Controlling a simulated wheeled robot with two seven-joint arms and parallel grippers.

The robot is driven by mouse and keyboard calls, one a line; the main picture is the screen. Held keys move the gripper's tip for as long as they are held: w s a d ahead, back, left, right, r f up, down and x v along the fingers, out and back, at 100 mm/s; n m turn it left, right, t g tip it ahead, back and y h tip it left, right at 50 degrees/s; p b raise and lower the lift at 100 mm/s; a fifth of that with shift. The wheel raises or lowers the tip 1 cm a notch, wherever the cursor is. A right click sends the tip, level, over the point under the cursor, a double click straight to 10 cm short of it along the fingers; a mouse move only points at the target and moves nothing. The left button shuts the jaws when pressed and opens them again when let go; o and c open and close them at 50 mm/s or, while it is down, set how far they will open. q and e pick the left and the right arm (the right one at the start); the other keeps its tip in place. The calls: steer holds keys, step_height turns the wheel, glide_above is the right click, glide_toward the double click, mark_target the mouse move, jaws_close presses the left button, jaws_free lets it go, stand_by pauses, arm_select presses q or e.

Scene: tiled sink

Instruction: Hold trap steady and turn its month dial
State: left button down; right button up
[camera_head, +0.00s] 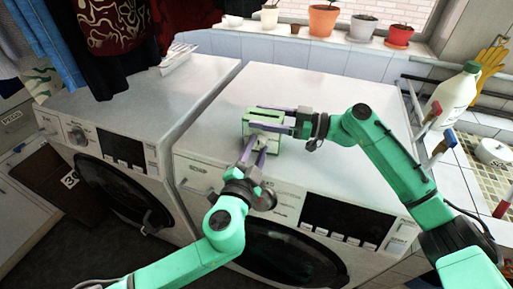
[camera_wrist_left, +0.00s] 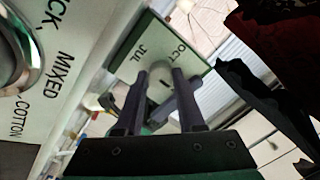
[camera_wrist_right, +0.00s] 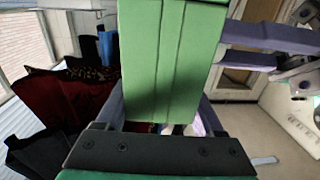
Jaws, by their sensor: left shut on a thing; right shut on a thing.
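The trap (camera_head: 270,112) is a small green and white box on top of the right-hand washing machine. My right gripper (camera_head: 257,120) is shut on the trap's green body from the right; the green body (camera_wrist_right: 170,60) fills the middle of the right wrist view between its fingers. My left gripper (camera_head: 256,148) reaches the trap's front face from below. In the left wrist view that pale face reads JUL and OCT, and the fingers are shut on the round month dial (camera_wrist_left: 160,74) with a dark mark. The fingers hide the dial's sides and the other month labels.
The washing machine top (camera_head: 340,105) is clear around the trap. A second washing machine (camera_head: 110,110) stands left, with clothes hanging above. Flower pots (camera_head: 323,20) line the back ledge. A white bottle (camera_head: 455,92) and yellow gloves (camera_head: 487,65) are by the sink at right.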

arm_select(q)
steer(key=shift+m, duration=0.3)
steer(key=m, duration=0.8)
steer(key=shift+m, duration=0.4)
steer(key=m, duration=0.4)
steer(key=shift+r, duration=0.1)
steer(key=shift+m+y, duration=0.4)
steer(key=shift+m, duration=1.6)
steer(key=c, duration=0.5)
jaws_free()
